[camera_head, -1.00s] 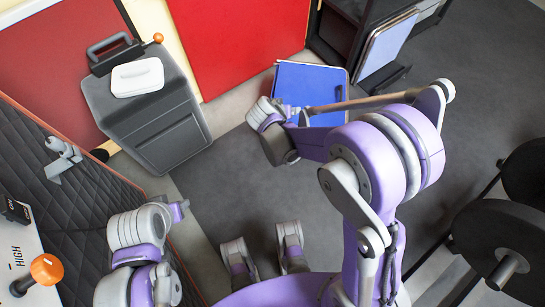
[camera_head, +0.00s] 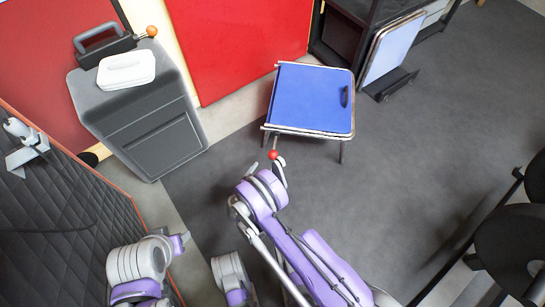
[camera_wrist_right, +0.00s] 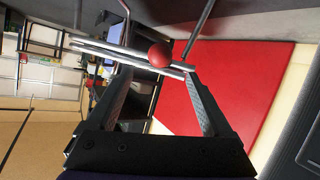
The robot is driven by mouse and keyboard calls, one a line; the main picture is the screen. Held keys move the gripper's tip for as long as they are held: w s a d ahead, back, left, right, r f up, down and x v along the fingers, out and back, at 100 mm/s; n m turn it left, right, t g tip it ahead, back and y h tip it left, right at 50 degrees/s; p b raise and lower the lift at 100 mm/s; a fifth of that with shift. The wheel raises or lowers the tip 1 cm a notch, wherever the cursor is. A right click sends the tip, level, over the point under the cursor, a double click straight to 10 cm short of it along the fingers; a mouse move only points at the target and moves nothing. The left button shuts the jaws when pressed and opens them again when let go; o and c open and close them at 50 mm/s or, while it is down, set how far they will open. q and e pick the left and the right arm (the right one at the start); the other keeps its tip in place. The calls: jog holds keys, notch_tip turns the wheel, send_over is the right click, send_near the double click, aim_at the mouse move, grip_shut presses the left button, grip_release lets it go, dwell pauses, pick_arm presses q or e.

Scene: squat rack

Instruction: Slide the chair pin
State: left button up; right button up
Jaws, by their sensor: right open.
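The blue chair (camera_head: 312,98), with a metal tube frame and a dark slot near its right edge, stands at the top middle of the head view. A red ball (camera_head: 273,155), which looks like the pin's knob, shows just below its front legs. My right gripper (camera_head: 270,168) reaches up to this ball. In the right wrist view, its two fingers (camera_wrist_right: 157,75) stand open on either side, with the red ball (camera_wrist_right: 160,54) at their tips between them. Metal tubes run across behind the ball. Contact cannot be told. The pin's shaft is not clear.
A grey cabinet (camera_head: 150,125) with a white case (camera_head: 126,70) on top stands at the left. A red panel (camera_head: 235,45) is behind. Black weight plates (camera_head: 508,245) are at the right edge.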

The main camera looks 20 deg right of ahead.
aim_at(271, 157)
jog(key=b+x, duration=0.2)
jog(key=x, duration=0.8)
jog(key=shift+w+d+f, duration=0.1)
jog(key=shift+w+d, duration=0.05)
jog(key=shift+w, duration=0.05)
grip_shut()
